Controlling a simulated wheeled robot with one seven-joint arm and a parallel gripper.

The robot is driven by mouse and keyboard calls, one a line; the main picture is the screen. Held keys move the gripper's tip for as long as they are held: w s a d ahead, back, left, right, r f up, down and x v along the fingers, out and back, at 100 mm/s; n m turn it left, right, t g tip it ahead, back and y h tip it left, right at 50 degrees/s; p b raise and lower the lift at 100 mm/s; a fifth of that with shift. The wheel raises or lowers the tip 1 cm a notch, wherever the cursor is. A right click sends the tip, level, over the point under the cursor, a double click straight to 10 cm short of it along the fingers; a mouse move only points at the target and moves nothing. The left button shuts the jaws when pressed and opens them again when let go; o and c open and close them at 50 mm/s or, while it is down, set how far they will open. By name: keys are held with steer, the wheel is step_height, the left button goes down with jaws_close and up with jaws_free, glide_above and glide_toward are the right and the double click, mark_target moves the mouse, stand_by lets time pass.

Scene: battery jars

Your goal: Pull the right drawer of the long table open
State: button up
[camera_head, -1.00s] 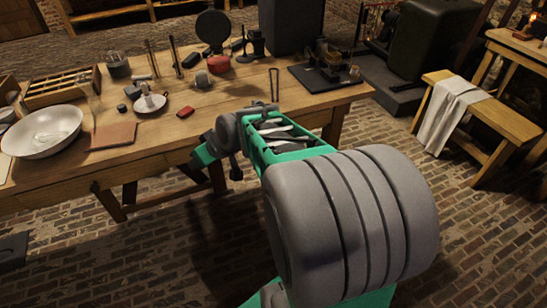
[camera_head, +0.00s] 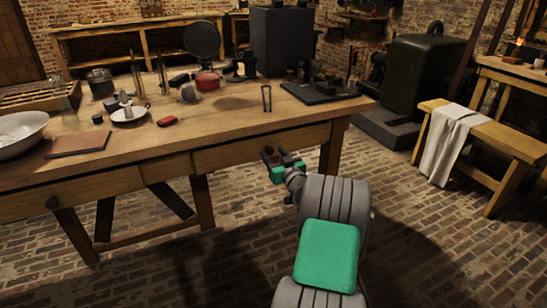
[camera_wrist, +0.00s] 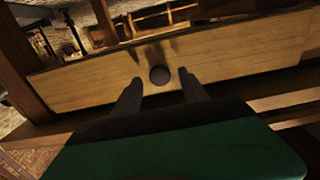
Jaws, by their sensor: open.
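The long table (camera_head: 225,117) stands across the head view. Its right drawer (camera_head: 232,155) has a plain wooden front under the tabletop. In the wrist view the drawer front (camera_wrist: 100,83) fills the middle, with a round dark knob (camera_wrist: 159,75) on it. My gripper (camera_head: 284,158) is in front of the right part of this drawer. In the wrist view its two fingers (camera_wrist: 160,88) are apart, with the knob showing between and just beyond their tips. I cannot tell whether they touch the front. In the head view the knob is hard to make out by the gripper.
A bench with a cloth (camera_head: 450,135) stands at the right. The brick floor before the table is clear.

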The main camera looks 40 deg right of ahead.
steer(key=shift+w+d, duration=0.1)
steer(key=shift+w, duration=0.25)
steer(key=shift+c, duration=0.3)
jaws_close()
stand_by(0.8)
